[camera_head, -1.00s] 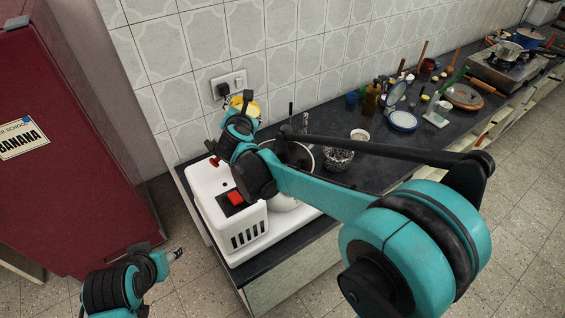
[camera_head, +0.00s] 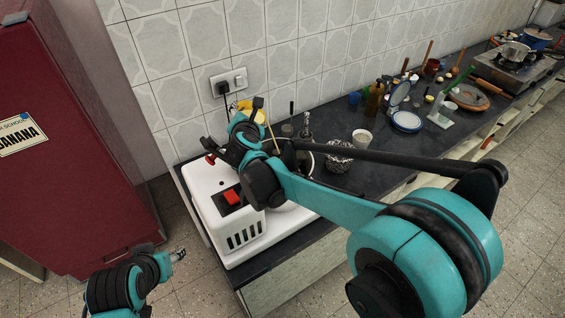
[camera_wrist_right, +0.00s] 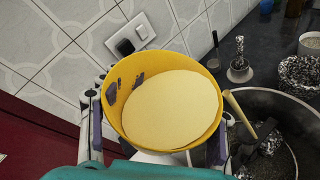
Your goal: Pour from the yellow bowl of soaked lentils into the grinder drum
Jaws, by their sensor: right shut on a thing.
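The yellow bowl (camera_wrist_right: 130,92) fills the middle of the right wrist view, held between the fingers of my right gripper (camera_wrist_right: 157,136). It holds a smooth pale yellow mass (camera_wrist_right: 172,110); dark patches show on its inner wall. In the head view the bowl (camera_head: 259,116) is mostly hidden behind my right gripper (camera_head: 246,112), near the wall. The grinder drum (camera_wrist_right: 285,98) lies right of the bowl in the wrist view, with a dark inside and grinding parts. In the head view my arm partly covers the drum (camera_head: 306,164). My left gripper (camera_head: 178,254) is low at left, its jaws unclear.
The white grinder body (camera_head: 230,220) stands at the counter's near end. A pale wooden handle (camera_wrist_right: 239,108) stands between bowl and drum. A speckled bowl (camera_head: 339,157) and white cup (camera_head: 362,137) are right of the drum. A socket (camera_head: 229,82) is on the tiled wall.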

